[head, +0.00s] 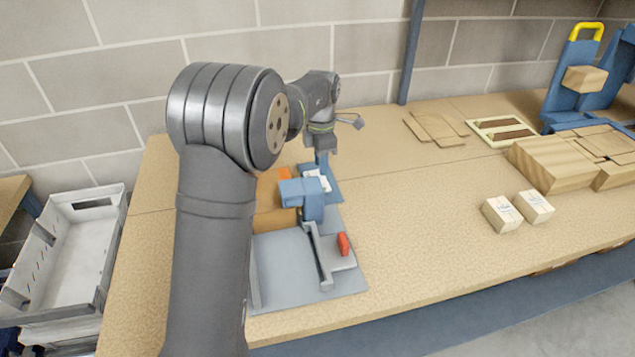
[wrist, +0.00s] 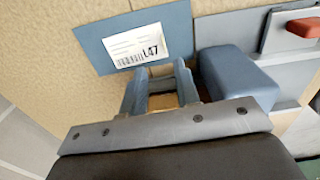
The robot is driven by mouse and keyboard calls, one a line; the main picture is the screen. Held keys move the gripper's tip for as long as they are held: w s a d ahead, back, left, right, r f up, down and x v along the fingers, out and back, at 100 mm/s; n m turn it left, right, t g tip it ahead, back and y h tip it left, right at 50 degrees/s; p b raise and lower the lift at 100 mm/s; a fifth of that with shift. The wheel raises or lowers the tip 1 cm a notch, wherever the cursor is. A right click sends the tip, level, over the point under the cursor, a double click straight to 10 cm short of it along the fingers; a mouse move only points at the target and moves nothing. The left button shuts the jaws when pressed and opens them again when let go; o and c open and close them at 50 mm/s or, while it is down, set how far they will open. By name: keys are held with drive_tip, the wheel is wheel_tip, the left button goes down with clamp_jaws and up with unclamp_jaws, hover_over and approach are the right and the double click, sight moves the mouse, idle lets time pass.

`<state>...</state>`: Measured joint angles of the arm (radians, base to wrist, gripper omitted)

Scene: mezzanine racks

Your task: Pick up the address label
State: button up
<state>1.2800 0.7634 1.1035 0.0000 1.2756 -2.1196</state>
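The address label is a white rectangle with a barcode and "L47". In the wrist view the label (wrist: 137,45) lies flat on a blue plate (wrist: 95,47), just beyond my fingertips. In the head view the label (head: 318,181) is partly hidden by my gripper and a blue block. My gripper (wrist: 158,75) has its two blue fingers apart, with nothing held between them. In the head view my gripper (head: 321,158) points down above the blue plate, close to the label. Whether a fingertip touches the plate I cannot tell.
A blue block (head: 302,192) stands beside the label on a grey fixture with a red piece (head: 344,243). An orange item (head: 284,174) lies left of the label. Two small boxes (head: 502,214) and wooden blocks (head: 548,167) are to the right. The table between is clear.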

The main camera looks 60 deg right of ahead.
sight(325, 185)
drive_tip(key=f, duration=0.7)
drive_tip(key=shift+s+a+f, duration=0.2)
drive_tip(key=shift+s+f, duration=0.1)
clamp_jaws()
